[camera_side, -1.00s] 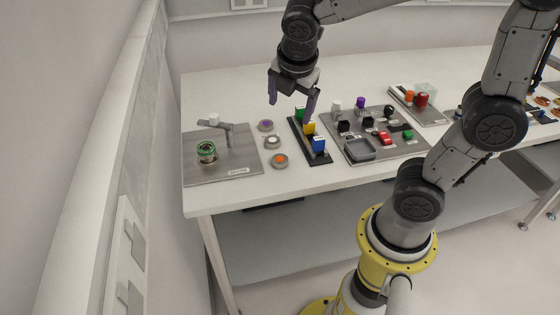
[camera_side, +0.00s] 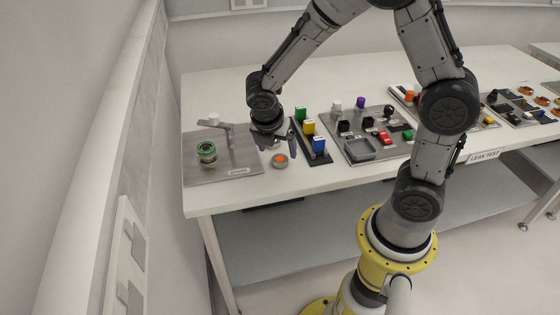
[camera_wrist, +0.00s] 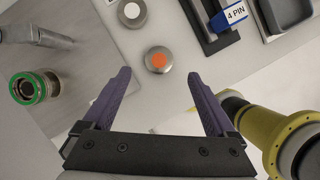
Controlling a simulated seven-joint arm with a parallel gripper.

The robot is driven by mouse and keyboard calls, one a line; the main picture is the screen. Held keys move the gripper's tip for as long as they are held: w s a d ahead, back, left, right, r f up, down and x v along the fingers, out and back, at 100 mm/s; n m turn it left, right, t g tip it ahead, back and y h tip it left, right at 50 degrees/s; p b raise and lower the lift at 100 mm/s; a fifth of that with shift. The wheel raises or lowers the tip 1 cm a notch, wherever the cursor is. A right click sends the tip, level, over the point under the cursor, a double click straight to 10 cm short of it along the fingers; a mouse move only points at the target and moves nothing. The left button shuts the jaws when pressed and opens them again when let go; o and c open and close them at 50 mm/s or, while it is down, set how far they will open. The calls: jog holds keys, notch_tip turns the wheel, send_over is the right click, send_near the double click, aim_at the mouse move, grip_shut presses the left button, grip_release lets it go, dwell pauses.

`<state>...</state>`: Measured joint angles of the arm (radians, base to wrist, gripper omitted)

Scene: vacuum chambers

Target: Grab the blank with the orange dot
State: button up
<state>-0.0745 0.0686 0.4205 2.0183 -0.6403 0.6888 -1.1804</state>
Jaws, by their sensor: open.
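The blank with the orange dot (camera_side: 280,161) is a small grey disc lying flat on the white table. In the wrist view the orange-dot blank (camera_wrist: 158,60) lies ahead of the space between my fingertips, apart from both. My gripper (camera_side: 277,145) hangs over the table just behind the blank, with its purple fingers pointing down. In the wrist view my gripper (camera_wrist: 159,75) is open and empty, its fingers wide apart. A blank with a white dot (camera_wrist: 132,12) lies beyond the orange one; in the side view my gripper mostly hides it. The purple-dot blank is hidden there.
A black rack with green, yellow and blue blocks (camera_side: 319,145) stands close right of my gripper. A grey plate (camera_side: 235,167) to the left carries a green-ringed cylinder (camera_side: 206,152) and a lever-like fixture (camera_side: 222,124). The table's front edge is near the blank.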

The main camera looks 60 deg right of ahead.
aim_at(279, 160)
jog(key=shift+x, duration=2.65)
grip_shut()
